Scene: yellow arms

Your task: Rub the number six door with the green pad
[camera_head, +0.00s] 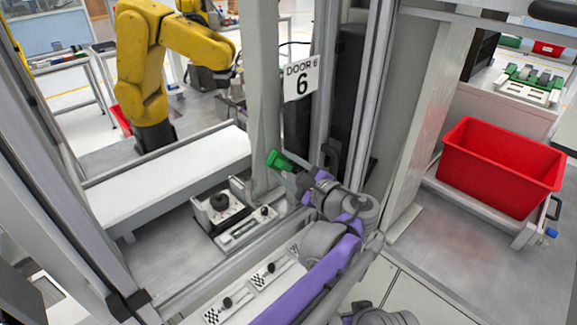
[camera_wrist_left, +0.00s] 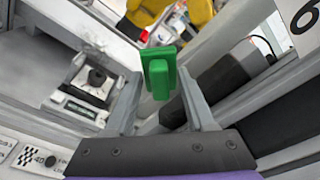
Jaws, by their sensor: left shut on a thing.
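The door sign reading "DOOR 6" (camera_head: 301,78) is a white plate at upper centre in the head view, beside a grey upright post. Part of its 6 also shows at the top right of the left wrist view (camera_wrist_left: 302,18). My left gripper (camera_head: 286,168) is shut on the green pad (camera_head: 276,159), below and slightly left of the sign. In the left wrist view the green pad (camera_wrist_left: 160,74) stands upright between the fingertips (camera_wrist_left: 160,92). The pad is apart from the sign; whether it touches any door surface cannot be told. My right gripper is not in view.
A yellow robot arm (camera_head: 145,75) stands behind a white conveyor (camera_head: 165,180). Small fixtures with black knobs (camera_head: 219,203) lie below the pad. Grey frame posts stand close on both sides of my arm. A red bin (camera_head: 500,165) sits on a cart at right.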

